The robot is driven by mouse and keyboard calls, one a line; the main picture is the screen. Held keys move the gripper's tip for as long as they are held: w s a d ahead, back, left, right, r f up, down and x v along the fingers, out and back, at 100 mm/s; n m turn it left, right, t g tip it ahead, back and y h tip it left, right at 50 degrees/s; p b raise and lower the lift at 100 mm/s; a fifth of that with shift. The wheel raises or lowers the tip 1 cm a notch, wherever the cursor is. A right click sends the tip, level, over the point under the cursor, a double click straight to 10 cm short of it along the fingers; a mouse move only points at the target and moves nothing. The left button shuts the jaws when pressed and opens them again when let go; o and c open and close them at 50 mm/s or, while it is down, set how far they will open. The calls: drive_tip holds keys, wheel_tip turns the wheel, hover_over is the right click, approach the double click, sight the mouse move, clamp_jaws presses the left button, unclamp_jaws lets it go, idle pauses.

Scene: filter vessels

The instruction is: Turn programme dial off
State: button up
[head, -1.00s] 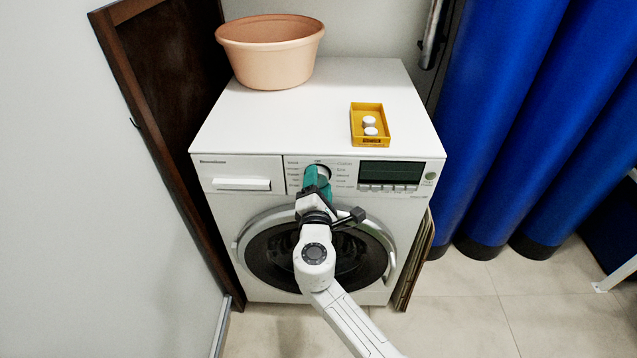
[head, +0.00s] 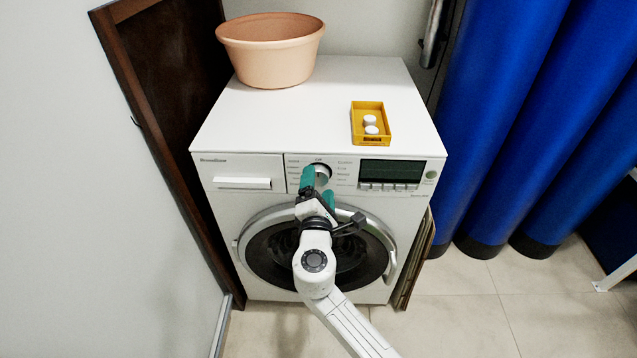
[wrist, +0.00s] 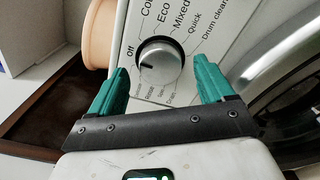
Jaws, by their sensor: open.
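The programme dial (wrist: 161,60) is a silver round knob on the washing machine's front panel. In the head view the dial (head: 322,174) is partly hidden by a teal finger. Its dark mark points left in the wrist view, near the word Off and slightly below it. My gripper (wrist: 160,68) is open, its two teal fingers apart with the dial between and beyond their tips. The fingers look clear of the dial. In the head view my gripper (head: 318,184) is in front of the panel.
The washing machine (head: 225,125) has a round door (head: 270,258) below the panel. On top stand a peach tub (head: 271,60) and a yellow tray (head: 357,140) with two white round items. A brown board (head: 165,90) leans at left. Blue rolls (head: 500,110) stand at right.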

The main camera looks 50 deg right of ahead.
drive_tip(key=v, duration=0.9)
idle(0.3)
drive_tip(key=s+d+f+m+g+y+p, duration=0.1)
drive_tip(key=s+d+m+g+y+p, duration=0.1)
drive_tip(key=s+m+g+y+p, duration=0.25)
drive_tip(key=s+d+f+m+g+y+p, duration=0.1)
drive_tip(key=s+d+f+m+g+p, duration=0.15)
drive_tip(key=s+m, duration=0.45)
drive_tip(key=s+a+m+g+y+p, duration=0.3)
drive_tip(key=s+a+y+p, duration=0.1)
drive_tip(key=s+a+y, duration=0.4)
drive_tip(key=s+a, duration=0.2)
drive_tip(key=s, duration=0.1)
drive_tip(key=shift+a+g, duration=0.2)
drive_tip(key=shift+g, duration=0.1)
